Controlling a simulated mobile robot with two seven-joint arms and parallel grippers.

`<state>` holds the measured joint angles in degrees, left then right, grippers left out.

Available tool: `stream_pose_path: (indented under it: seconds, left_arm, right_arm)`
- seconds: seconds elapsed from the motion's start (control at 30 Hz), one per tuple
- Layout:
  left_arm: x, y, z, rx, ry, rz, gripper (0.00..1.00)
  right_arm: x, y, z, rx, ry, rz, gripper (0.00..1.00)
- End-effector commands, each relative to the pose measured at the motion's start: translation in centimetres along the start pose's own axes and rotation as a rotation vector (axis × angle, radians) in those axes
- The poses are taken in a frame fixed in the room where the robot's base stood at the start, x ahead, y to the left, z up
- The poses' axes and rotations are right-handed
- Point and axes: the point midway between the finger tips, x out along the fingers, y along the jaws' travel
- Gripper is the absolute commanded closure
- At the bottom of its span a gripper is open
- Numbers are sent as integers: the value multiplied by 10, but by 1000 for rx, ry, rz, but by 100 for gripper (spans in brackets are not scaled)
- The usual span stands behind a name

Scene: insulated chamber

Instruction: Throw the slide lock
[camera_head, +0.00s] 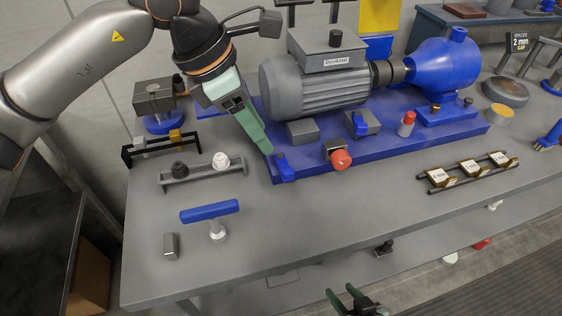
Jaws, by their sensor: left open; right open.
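My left gripper (262,143) reaches down from the upper left with green fingers. Its tips are at the left front corner of the blue base plate (385,153), just above a small blue block (285,168) on the plate's front edge. I cannot tell whether they touch it. The fingers overlap in this view, but the gripper is open and no object shows in it. No part is clearly labelled as a slide lock; the blue block may be it. A red knob on a bracket (340,158) sits to its right. My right gripper (348,293) is open and empty at the bottom edge, low in front of the bench.
A grey motor (315,88) and blue pump (437,72) stand on the plate. A blue T-handle (210,211), a rack with black and white knobs (200,172) and a small metal block (170,245) are at the left. Tagged brass blocks (468,168) sit on rails at right. The front middle bench (320,215) is clear.

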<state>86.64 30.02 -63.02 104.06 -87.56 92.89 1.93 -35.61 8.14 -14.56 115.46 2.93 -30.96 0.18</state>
Motion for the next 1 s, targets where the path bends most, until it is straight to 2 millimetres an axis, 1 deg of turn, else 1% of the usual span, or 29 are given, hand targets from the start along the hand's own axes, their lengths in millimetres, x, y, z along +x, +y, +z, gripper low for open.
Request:
stream_pose_path:
  seconds: [0.03, 0.3, 0.4, 0.5, 0.67, 0.93, 0.97, 1.0]
  left_arm:
    - [11, -1, -1, 1, 2, -4, 50]
    - [67, -2, 0, 1, 1, -7, 50]
    - [83, -2, 0, 0, 0, -6, 50]
    - [95, -2, 1, 1, -2, -5, 50]
    - [104, -1, 1, 1, -3, -4, 50]
    - [105, -1, 1, 1, -3, -4, 50]
    - [105, -1, 1, 1, -3, -4, 52]
    - [105, -1, 1, 1, -3, -4, 57]
  right_arm:
    - [0, 0, 2, 0, -2, -1, 50]
    - [-1, -1, 8, 2, -10, -2, 50]
    - [-1, -1, 8, 2, -10, -2, 50]
    - [-1, -1, 8, 2, -9, -1, 50]
    - [-1, -1, 8, 2, -7, -1, 50]
    - [-1, 0, 7, 2, -6, 0, 50]
    - [-1, 0, 7, 2, -6, 0, 50]
    - [-1, 0, 6, 1, -5, 0, 50]
